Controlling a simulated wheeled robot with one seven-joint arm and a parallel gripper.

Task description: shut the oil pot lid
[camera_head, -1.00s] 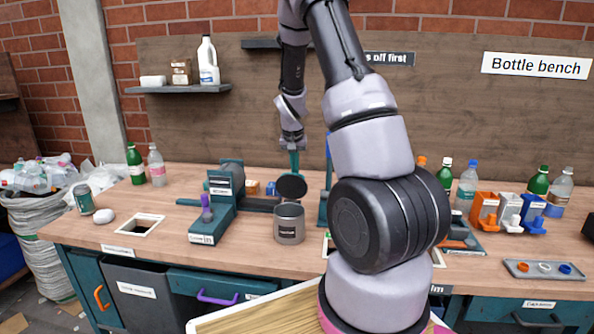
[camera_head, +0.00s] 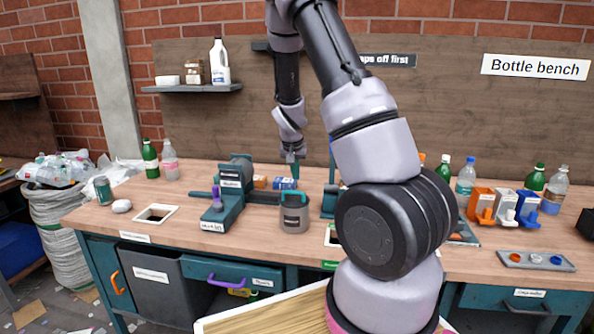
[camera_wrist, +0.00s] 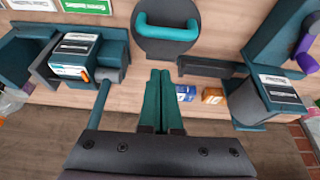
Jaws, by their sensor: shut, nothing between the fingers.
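The oil pot (camera_head: 294,218) is a grey can with a dark label, standing on the bench. Its round dark lid (camera_wrist: 165,52) lies over the pot's mouth, with the teal handle (camera_wrist: 167,33) on top. In the head view the handle (camera_head: 294,198) shows above the rim, and no opening is visible. I cannot tell whether the lid is fully seated. My gripper (camera_wrist: 160,72) is shut and empty, with its teal fingers together just behind the lid. In the head view my gripper (camera_head: 292,175) points down behind the pot.
A teal fixture with a purple handle (camera_head: 218,205) stands left of the pot. A blue box (camera_head: 285,183) and an orange box (camera_head: 260,182) lie behind it. My arm hides part of the bench to the right. Bare wood lies in front of the pot.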

